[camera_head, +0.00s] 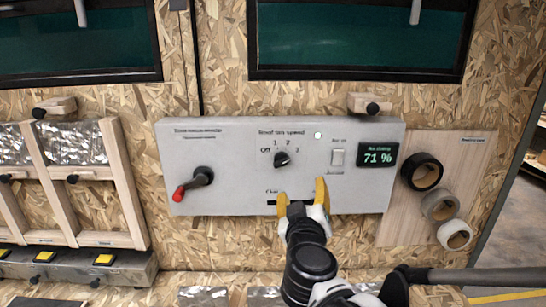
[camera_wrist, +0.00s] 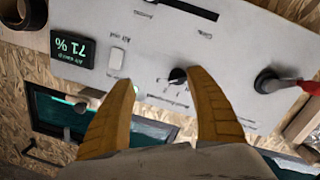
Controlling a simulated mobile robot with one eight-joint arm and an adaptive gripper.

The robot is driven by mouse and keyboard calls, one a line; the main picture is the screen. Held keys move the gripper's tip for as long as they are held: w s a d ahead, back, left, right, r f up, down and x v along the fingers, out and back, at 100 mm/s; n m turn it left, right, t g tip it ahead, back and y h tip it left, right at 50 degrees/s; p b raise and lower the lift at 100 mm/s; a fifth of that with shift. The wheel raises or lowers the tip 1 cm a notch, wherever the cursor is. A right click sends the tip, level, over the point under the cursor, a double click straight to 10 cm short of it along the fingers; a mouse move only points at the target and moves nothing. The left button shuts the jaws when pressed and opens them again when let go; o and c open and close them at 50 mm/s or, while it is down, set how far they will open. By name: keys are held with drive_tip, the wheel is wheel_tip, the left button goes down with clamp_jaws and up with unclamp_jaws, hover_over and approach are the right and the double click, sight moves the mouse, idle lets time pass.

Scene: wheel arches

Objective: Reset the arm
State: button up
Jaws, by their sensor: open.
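My gripper (camera_head: 302,194) is in front of the lower middle of a grey control panel (camera_head: 230,145), its yellow fingers apart with nothing between them. In the wrist view the two fingers (camera_wrist: 163,85) stand open before the panel (camera_wrist: 240,50), which appears upside down. A black rotary knob (camera_head: 282,159) is on the panel above my gripper; in the wrist view it is partly hidden behind the right finger. My arm (camera_head: 310,262) reaches up from the bottom of the head view.
The panel carries a red-tipped crank handle (camera_head: 193,184), a white rocker switch (camera_head: 337,158) and a display (camera_head: 380,155) reading 71 %. Rolls of tape (camera_head: 438,205) hang on a board at right. A wooden rack (camera_head: 120,185) stands at left. Dark windows (camera_head: 360,40) are above.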

drive_tip(key=s+d+f+m+g+h+b, duration=0.4)
drive_tip(key=d+f, duration=0.3)
drive_tip(key=d, duration=0.4)
drive_tip(key=s+f+g+y+b, duration=0.3)
drive_tip(key=s+f+g+y, duration=0.2)
drive_tip(key=s+f, duration=0.8)
drive_tip(key=s+g, duration=0.1)
drive_tip(key=s, duration=0.3)
drive_tip(key=shift+d+f, duration=0.2)
drive_tip(key=shift+f, duration=0.05)
